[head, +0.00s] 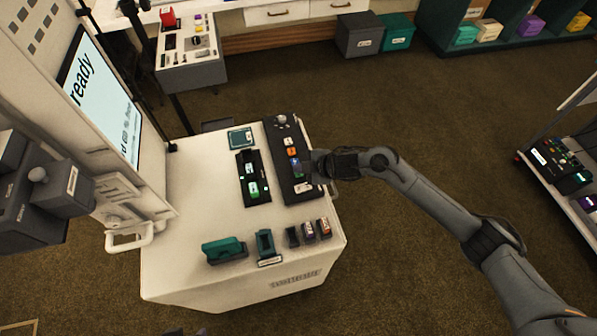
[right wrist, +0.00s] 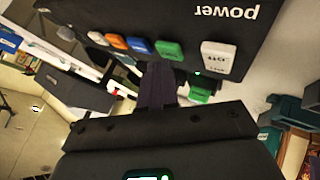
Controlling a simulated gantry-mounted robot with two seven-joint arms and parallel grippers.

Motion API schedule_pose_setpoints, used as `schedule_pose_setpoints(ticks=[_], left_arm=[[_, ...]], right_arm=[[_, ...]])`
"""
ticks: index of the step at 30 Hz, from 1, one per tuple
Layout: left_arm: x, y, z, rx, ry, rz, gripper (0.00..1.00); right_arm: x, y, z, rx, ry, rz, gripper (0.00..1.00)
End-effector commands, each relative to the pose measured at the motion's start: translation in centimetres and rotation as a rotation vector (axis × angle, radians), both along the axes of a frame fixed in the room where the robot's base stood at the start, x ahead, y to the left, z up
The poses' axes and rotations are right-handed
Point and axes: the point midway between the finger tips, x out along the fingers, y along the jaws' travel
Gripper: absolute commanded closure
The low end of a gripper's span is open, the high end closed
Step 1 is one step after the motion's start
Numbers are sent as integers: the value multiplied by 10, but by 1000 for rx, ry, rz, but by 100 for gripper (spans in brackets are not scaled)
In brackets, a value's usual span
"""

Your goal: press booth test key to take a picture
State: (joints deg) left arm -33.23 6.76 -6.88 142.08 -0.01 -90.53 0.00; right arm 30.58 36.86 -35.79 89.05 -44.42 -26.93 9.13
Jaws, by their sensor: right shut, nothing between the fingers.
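A black control panel (head: 278,133) lies on the white console top, with a knob and a row of white, orange, blue and other keys. In the right wrist view its green key (right wrist: 168,50), blue key (right wrist: 140,47), orange key (right wrist: 118,43) and a white key (right wrist: 215,59) show beside the word "power". Which key is the booth test key cannot be read. My right gripper (head: 313,164) is shut and empty at the panel's right side. Its fingers (right wrist: 157,78) are close to the green and blue keys; contact cannot be told. My left gripper is not in view.
A second black panel (head: 253,190) with green keys lies left of the first. Teal and dark holders (head: 225,250) stand along the console's front. A screen reading "ready" (head: 100,95) rises at left. Another cart (head: 565,165) stands at far right, with carpet between.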

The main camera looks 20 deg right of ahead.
Motion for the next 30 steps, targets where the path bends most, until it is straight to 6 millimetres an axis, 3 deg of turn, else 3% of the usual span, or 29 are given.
schedule_pose_setpoints(ticks=[30], left_arm=[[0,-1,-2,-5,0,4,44]], right_arm=[[0,0,-8,-1,1,0,100]])
